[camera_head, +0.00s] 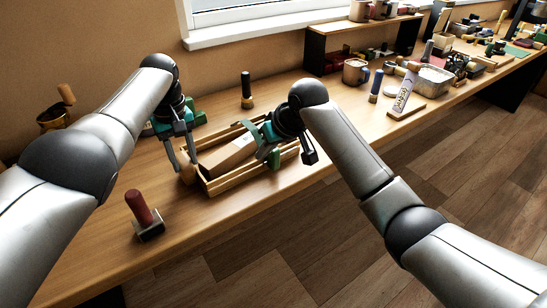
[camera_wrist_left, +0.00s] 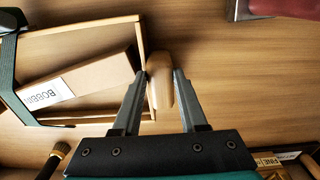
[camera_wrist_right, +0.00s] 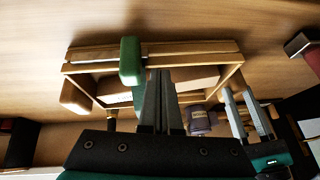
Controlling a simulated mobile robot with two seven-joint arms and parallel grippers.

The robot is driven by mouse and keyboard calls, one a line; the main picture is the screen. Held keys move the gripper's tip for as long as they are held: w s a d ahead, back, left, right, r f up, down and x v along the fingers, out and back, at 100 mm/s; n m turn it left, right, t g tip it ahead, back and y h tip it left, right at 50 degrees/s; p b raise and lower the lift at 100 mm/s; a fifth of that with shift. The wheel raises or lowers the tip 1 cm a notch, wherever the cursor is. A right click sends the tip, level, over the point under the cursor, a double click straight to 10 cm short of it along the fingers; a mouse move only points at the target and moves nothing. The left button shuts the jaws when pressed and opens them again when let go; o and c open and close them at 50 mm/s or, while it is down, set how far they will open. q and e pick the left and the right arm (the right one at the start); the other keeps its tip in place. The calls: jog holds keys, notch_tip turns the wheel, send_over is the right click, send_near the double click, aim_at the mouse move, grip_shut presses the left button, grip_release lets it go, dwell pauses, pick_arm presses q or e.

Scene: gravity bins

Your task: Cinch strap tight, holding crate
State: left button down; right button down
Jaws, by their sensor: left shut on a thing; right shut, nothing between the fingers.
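The open wooden crate (camera_head: 212,186) stands on the bench with a cardboard box (camera_head: 228,156) lying in it. It also shows in the left wrist view (camera_wrist_left: 90,24) and right wrist view (camera_wrist_right: 185,47). My left gripper (camera_wrist_left: 159,75) is shut on the wooden handle (camera_wrist_left: 158,88) at the crate's near end. The green strap (camera_head: 250,126) rises over the crate's far half; its dark band shows in the left wrist view (camera_wrist_left: 8,80). My right gripper (camera_wrist_right: 160,72) is shut and empty beside the strap's green end piece (camera_wrist_right: 130,60); I cannot tell whether they touch.
A red-handled tool (camera_head: 141,209) stands left of the crate at the front. A black-handled brush (camera_head: 246,90) stands behind it. A mug (camera_head: 355,71), a blue-handled tool (camera_head: 376,86) and a labelled block (camera_head: 404,95) stand further right. The bench's front edge is close to the crate.

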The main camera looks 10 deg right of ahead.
pick_arm(q)
jog(key=shift+f, duration=0.15)
pick_arm(e)
jog(key=shift+f, duration=1.1)
jog(key=shift+d, duration=0.1)
dwell(1.0)
pick_arm(q)
jog(key=shift+a, duration=0.1)
pick_arm(e)
jog(key=shift+w+d, duration=0.5)
jog(key=shift+d, duration=0.5)
jog(key=shift+w+d, duration=0.45)
jog(key=shift+d, duration=0.5)
jog(key=shift+w+d, duration=0.5)
jog(key=shift+d, duration=0.5)
jog(key=shift+a, duration=0.1)
jog(key=shift+a+r, duration=0.1)
jog(key=shift+r, duration=0.05)
notch_tip(320, 180, up, 7)
jog(key=a, duration=0.1)
jog(key=shift+s, duration=0.3)
